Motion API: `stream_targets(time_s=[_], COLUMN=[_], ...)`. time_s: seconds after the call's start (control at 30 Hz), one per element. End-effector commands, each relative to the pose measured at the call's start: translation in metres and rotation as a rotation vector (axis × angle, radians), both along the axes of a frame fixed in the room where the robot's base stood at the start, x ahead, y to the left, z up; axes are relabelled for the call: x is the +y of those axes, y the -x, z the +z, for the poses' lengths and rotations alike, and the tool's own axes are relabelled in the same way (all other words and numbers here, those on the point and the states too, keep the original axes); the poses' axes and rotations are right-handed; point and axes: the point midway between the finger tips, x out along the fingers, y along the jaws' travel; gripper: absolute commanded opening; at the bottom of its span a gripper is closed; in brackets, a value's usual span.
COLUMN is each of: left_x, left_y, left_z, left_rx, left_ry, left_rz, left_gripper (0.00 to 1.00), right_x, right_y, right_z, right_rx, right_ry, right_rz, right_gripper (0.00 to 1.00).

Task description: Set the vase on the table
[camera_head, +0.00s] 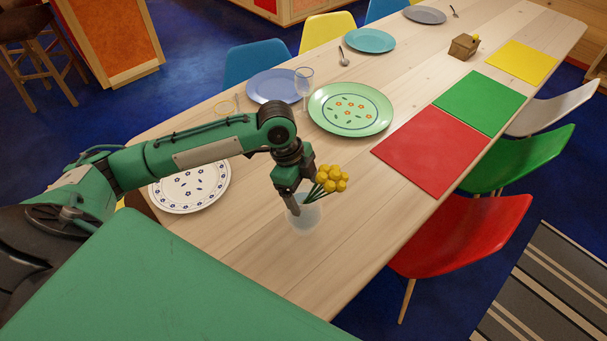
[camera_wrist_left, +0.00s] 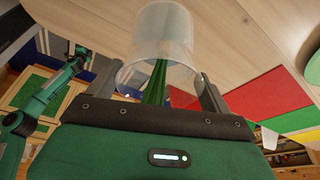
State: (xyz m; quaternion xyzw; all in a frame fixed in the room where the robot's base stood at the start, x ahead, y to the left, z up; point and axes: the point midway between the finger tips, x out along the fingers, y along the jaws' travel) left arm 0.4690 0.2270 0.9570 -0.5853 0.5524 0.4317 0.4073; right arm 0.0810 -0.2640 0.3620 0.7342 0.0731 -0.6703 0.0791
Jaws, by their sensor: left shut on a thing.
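The vase (camera_head: 303,217) is a translucent whitish cup with yellow flowers (camera_head: 331,179) on green stems. It is over the near part of the wooden table (camera_head: 345,235), upright; whether its base touches the wood I cannot tell. My left gripper (camera_head: 293,208) comes down from above and is shut on the vase's wall. In the left wrist view the vase (camera_wrist_left: 165,38) shows upside down between the two fingers, with the stems inside. A green arm of mine, seemingly the right, shows small at the left of that view; its gripper (camera_wrist_left: 79,58) is too small to read.
A white patterned plate (camera_head: 190,190) lies left of the vase. Beyond are a green plate (camera_head: 350,109), a blue plate (camera_head: 273,86) and a wine glass (camera_head: 304,84). A red mat (camera_head: 432,152) lies to the right. Bare wood surrounds the vase. A red chair (camera_head: 466,235) stands at the right edge.

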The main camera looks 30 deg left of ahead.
Motion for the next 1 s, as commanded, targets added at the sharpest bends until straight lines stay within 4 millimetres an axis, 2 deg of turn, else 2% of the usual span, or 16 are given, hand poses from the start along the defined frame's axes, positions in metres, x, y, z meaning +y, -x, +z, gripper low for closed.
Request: stream_targets(time_s=[0.17, 0.5, 0.87, 0.9, 0.97, 1.0], left_x=[0.000, -0.001, -0.001, 0.000, 0.000, 0.000], left_y=[0.000, 0.000, 0.000, 0.000, 0.000, 0.000], left_z=[-0.007, -0.044, -0.048, -0.050, -0.050, -0.050], left_rx=[-0.002, -0.001, -0.003, 0.001, 0.001, 0.001], left_ry=[0.002, 0.002, 0.002, 0.000, 0.000, 0.000], left_rz=[-0.002, -0.001, -0.001, -0.001, -0.001, -0.001], left_gripper=[0.12, 0.12, 0.12, 0.87, 0.99, 1.00], right_x=[-0.001, 0.000, 0.003, 0.004, 0.004, 0.004], right_y=[0.000, 0.000, 0.000, 0.000, 0.000, 0.000], right_z=[0.001, 0.006, 0.006, 0.005, 0.005, 0.005], right_rx=[0.000, -0.001, 0.000, -0.001, -0.001, -0.001], right_ry=[0.001, 0.000, -0.003, -0.004, -0.004, -0.004], right_rz=[0.001, 0.001, -0.001, -0.001, -0.001, -0.001], right_gripper=[0.45, 0.45, 0.45, 0.45, 0.45, 0.45])
